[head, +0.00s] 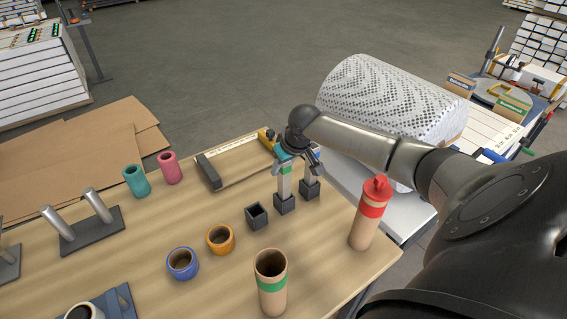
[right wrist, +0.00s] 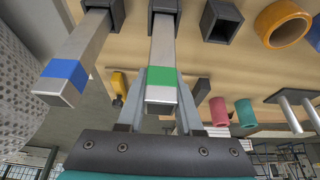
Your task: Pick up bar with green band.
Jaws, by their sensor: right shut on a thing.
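The bar with the green band (head: 284,184) stands upright, its lower end in a dark square socket (head: 285,204). My right gripper (head: 290,160) is above it and shut on its upper part by the green band. In the right wrist view the silver bar with its green band (right wrist: 162,55) lies between the two grey fingers (right wrist: 168,100). A similar bar with a blue band (right wrist: 80,55) stands close beside it in its own socket; it also shows in the head view (head: 309,176). My left gripper is not in view.
An empty dark socket (head: 256,216) is left of the bars. A red-topped cardboard tube (head: 368,215) stands to the right and a green-banded tube (head: 271,285) in front. Orange (head: 220,239) and blue (head: 182,263) rings lie left. A wooden frame (head: 238,162) is behind.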

